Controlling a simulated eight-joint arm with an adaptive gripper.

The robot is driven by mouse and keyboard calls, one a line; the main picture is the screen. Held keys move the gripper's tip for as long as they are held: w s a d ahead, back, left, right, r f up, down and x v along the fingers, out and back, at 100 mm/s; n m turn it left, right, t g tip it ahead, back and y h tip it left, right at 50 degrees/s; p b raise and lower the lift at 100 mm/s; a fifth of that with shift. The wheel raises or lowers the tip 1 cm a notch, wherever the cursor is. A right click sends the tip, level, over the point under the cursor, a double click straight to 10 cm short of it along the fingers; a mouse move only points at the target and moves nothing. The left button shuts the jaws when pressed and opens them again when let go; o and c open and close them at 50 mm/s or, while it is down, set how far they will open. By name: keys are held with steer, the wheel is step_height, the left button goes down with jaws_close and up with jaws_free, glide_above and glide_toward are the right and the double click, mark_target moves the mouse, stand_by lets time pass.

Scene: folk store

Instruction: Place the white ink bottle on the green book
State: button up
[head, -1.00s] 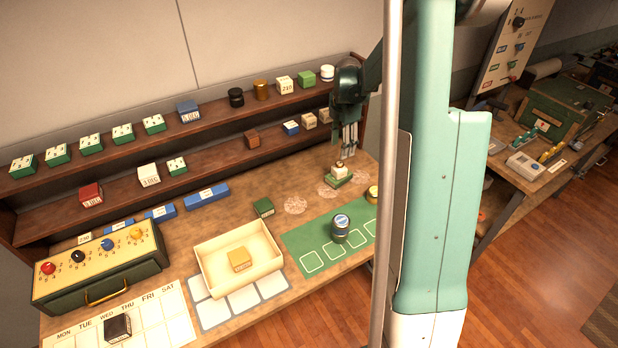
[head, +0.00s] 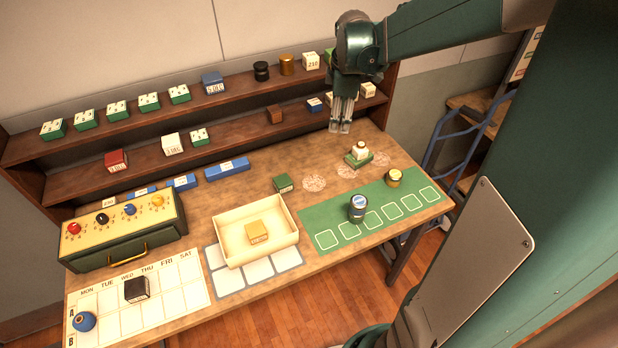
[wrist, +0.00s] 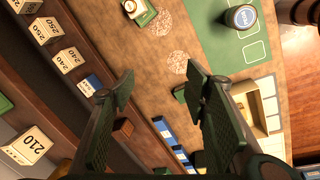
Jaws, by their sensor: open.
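A small white bottle (head: 360,149) with a dark top rests on a flat green block that looks like the green book (head: 353,162), toward the right of the table. In the wrist view the green book (wrist: 146,18) is cut off at the top edge, with part of the white bottle (wrist: 130,6) beside the frame edge. My gripper (head: 341,128) hangs above and left of the bottle, apart from it, near the lower shelf. Its two fingers are spread with nothing between them in the wrist view (wrist: 160,88).
The two-tier shelf (head: 235,126) with boxes and jars is close behind my gripper. A green mat (head: 328,222) bears a dark jar (head: 357,208) and a gold-lidded jar (head: 393,178). A cream tray (head: 284,248) holds a yellow box. Round pale patches (head: 314,183) on the table are bare.

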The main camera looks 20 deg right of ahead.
steer(key=s+a+r+m+t, duration=0.2)
steer(key=s+a+m, duration=0.4)
steer(key=s+a, duration=0.4)
steer(key=s+a+r+m+t, duration=0.3)
steer(key=s+a+m, duration=0.3)
steer(key=s+a, duration=0.5)
steer(key=shift+s+a+y, duration=0.25)
steer(key=shift+s+y, duration=0.15)
steer(key=shift+s, duration=0.8)
